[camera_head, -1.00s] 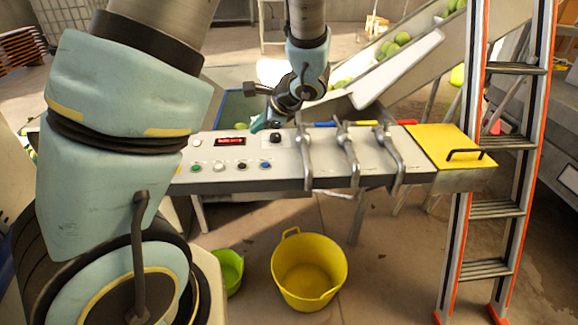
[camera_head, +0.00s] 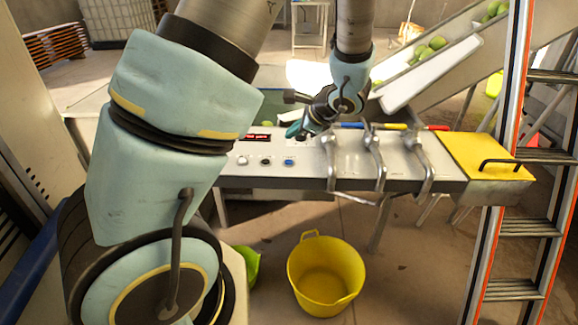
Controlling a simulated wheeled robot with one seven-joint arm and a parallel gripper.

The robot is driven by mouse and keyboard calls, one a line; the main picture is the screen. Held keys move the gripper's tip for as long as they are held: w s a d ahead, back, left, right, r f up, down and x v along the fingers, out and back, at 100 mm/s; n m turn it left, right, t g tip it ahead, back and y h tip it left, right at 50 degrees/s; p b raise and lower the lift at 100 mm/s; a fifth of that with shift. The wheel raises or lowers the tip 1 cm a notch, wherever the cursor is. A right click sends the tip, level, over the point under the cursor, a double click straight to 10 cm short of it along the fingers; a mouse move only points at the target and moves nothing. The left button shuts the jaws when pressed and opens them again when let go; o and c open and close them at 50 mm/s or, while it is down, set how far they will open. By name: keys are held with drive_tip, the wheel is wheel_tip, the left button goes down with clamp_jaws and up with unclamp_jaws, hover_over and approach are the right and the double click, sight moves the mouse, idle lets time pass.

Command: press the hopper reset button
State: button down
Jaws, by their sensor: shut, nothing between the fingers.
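A control panel (camera_head: 308,172) with a small red display (camera_head: 257,137) and a row of round buttons stands in the middle. A white button (camera_head: 243,160), a black button (camera_head: 265,161) and a blue button (camera_head: 288,162) show; my arm covers the panel's left end. I cannot read any label, so I cannot tell which is the hopper reset button. My gripper (camera_head: 297,132) is shut and empty, just above the panel's back part, up and right of the blue button. A dark knob beside it is mostly hidden behind it.
Metal lever clamps (camera_head: 372,155) stand right of the buttons. A yellow lid (camera_head: 485,155) with a black handle is at the panel's right end. A ladder (camera_head: 505,200) stands at the right. A yellow tub (camera_head: 325,278) and a green tub (camera_head: 245,265) are on the floor.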

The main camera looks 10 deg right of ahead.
drive_tip(key=b, duration=0.3)
hover_over(289, 163)
drive_tip(key=d, duration=0.1)
wheel_tip(289, 163, down, 5)
drive_tip(key=shift+s+r, duration=0.1)
drive_tip(key=shift+r, duration=0.1)
drive_tip(key=shift+f+b, duration=0.65)
drive_tip(key=shift+f, duration=0.05)
drive_tip(key=shift+f, duration=0.1)
idle(0.8)
drive_tip(key=shift+f+b, duration=0.25)
drive_tip(key=shift+b, duration=0.3)
drive_tip(key=shift+f+b, duration=0.4)
drive_tip(key=shift+b, duration=0.05)
idle(0.5)
drive_tip(key=shift+r, duration=0.15)
drive_tip(key=shift+r+p, duration=0.5)
drive_tip(key=shift+r, duration=0.15)
drive_tip(key=shift+r, duration=0.1)
